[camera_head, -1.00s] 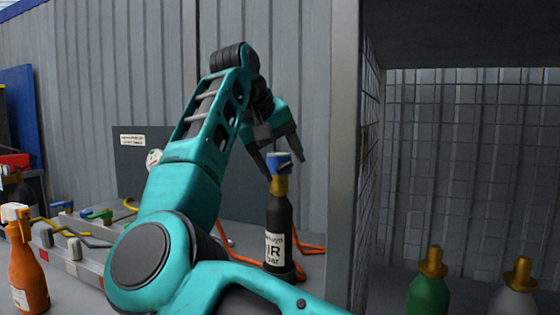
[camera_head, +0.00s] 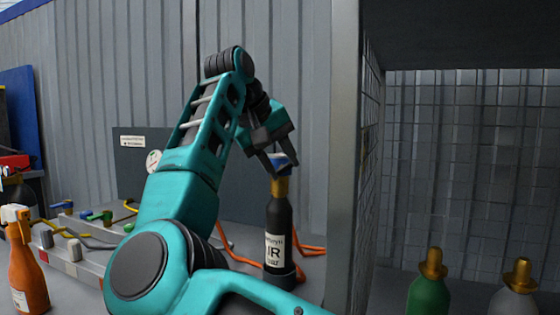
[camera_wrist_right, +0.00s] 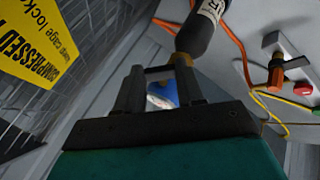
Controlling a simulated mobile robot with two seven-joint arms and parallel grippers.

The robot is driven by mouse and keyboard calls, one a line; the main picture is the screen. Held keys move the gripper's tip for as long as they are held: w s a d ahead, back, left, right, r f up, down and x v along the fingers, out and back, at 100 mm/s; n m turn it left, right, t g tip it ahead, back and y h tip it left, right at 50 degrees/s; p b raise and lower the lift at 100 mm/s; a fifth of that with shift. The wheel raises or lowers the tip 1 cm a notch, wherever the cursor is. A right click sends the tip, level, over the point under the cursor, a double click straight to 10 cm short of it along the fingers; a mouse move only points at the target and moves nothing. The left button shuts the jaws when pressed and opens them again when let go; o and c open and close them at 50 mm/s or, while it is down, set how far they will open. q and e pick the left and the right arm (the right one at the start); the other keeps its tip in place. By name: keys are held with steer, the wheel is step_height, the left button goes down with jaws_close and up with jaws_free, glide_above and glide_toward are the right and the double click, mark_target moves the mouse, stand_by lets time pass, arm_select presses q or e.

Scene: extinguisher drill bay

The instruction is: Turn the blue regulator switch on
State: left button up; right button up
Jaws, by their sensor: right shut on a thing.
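The blue regulator switch (camera_head: 283,159) sits on top of the gold neck (camera_head: 280,186) of a black cylinder (camera_head: 278,220) with a white label. The cylinder stands upright. My right gripper (camera_head: 281,164) reaches down over the switch and is shut on it. In the right wrist view the blue switch (camera_wrist_right: 163,94), with a pale patch, shows between the two fingers (camera_wrist_right: 158,90), and the gold neck (camera_wrist_right: 182,60) lies just beyond. The fingers hide part of the switch. My left gripper is not in view.
An orange hose (camera_head: 311,249) lies around the cylinder. A cage post (camera_head: 343,150) stands close to the right, with a green cylinder (camera_head: 429,295) and a grey one (camera_head: 517,297) inside the cage. An orange bottle (camera_head: 27,275) and several valves (camera_head: 100,216) are at left.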

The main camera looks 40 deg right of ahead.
steer(key=h, duration=0.1)
steer(key=g+h, duration=0.1)
steer(key=n+h+b, duration=0.1)
steer(key=h, duration=0.1)
steer(key=shift+w+a+f+g, duration=0.2)
steer(key=shift+a+f+g, duration=0.1)
steer(key=shift+f, duration=0.1)
steer(key=shift+h, duration=0.5)
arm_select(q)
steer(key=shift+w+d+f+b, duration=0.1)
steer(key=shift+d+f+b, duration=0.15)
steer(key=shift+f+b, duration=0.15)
arm_select(e)
steer(key=shift+n+h, duration=0.3)
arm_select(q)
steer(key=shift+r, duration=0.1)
arm_select(e)
steer(key=shift+a, duration=0.1)
steer(key=o, duration=1.1)
steer(key=shift+c, duration=0.2)
